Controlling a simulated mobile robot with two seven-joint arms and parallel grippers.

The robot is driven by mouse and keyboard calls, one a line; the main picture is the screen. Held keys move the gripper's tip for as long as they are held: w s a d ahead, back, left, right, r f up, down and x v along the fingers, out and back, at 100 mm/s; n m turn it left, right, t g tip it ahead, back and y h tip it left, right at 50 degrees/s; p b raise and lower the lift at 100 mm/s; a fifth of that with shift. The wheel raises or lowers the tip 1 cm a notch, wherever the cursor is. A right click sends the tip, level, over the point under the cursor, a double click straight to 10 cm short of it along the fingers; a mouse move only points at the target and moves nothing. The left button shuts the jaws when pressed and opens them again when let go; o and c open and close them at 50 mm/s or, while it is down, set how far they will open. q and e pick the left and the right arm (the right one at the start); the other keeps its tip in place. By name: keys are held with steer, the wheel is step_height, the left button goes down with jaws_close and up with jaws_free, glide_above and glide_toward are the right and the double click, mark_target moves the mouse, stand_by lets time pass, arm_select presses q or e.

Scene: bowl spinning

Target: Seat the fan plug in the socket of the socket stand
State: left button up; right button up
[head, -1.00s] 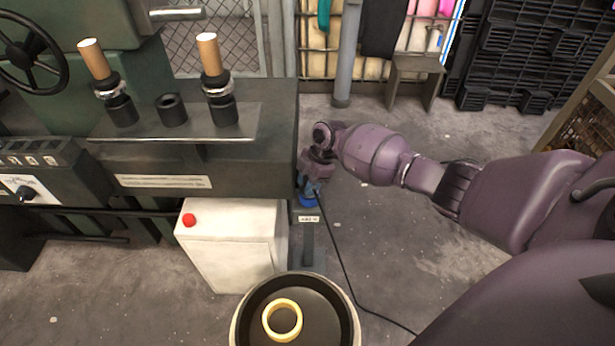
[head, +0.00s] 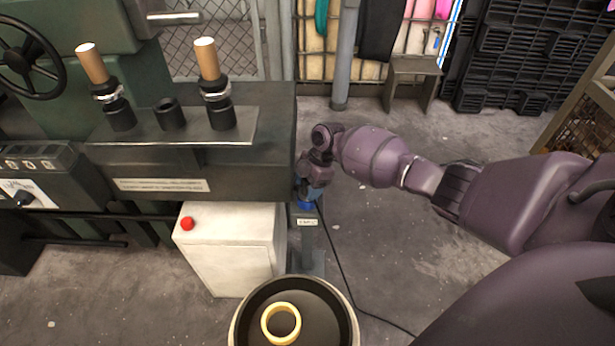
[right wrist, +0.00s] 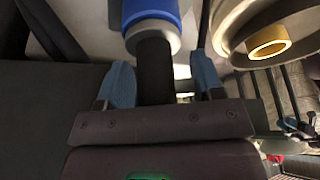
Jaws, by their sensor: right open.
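The socket stand (head: 313,240) is a grey post with a small label, beside the machine's right end. A blue part (head: 306,206) shows at its top. My right gripper (head: 309,188) is at the stand's top. In the right wrist view its two blue fingers (right wrist: 163,84) are apart, one on each side of the black body of the fan plug (right wrist: 155,70), with gaps. The black body meets a blue cylinder with a pale grey collar (right wrist: 152,28). How deep the plug sits in the socket cannot be told. My left gripper is not in view.
A black cable (head: 340,270) runs from the stand down to the right. A white cabinet with a red button (head: 232,255) stands left of it. A round bowl (head: 244,308) with a yellow ring (head: 281,323) is in front.

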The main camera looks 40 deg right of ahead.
steer(key=v, duration=0.3)
steer(key=w+p+v, duration=0.1)
steer(key=v, duration=0.1)
steer(key=shift+a+r, duration=0.25)
steer(key=shift+a, duration=0.1)
arm_select(q)
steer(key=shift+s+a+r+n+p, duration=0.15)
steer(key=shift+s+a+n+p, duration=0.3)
steer(key=shift+p, duration=0.25)
arm_select(e)
steer(key=v, duration=0.3)
steer(key=s+v, duration=0.1)
steer(key=v, duration=0.1)
steer(key=shift+d, duration=0.4)
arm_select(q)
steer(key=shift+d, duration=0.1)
